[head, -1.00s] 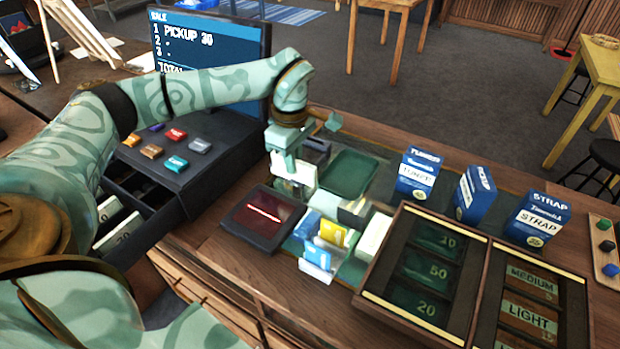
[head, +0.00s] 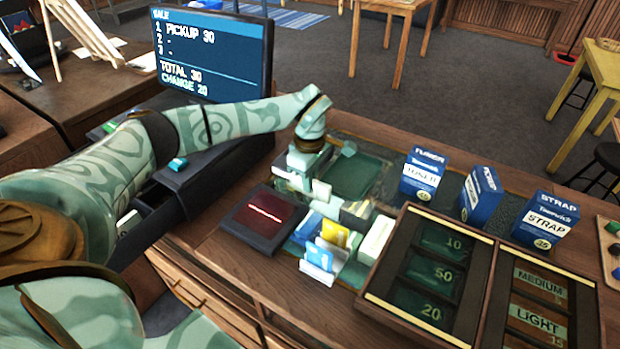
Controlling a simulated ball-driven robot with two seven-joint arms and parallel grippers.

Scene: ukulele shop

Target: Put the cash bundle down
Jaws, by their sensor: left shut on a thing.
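My left gripper (head: 303,172) reaches over the register from the left and is low over the counter, just left of the dark green tray (head: 362,178). It is shut on the cash bundle (head: 321,191), a small pale slab that shows below and to the right of the jaws. The gripper hides part of the bundle, and I cannot tell whether the bundle touches the surface below. The right gripper is not in view.
The dark scanner pad (head: 262,217) lies front left of the gripper. A card holder (head: 322,258) stands in front, near the note tray (head: 388,313). Blue boxes (head: 423,174) stand to the right. The register screen (head: 212,55) reads total 30, change 20.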

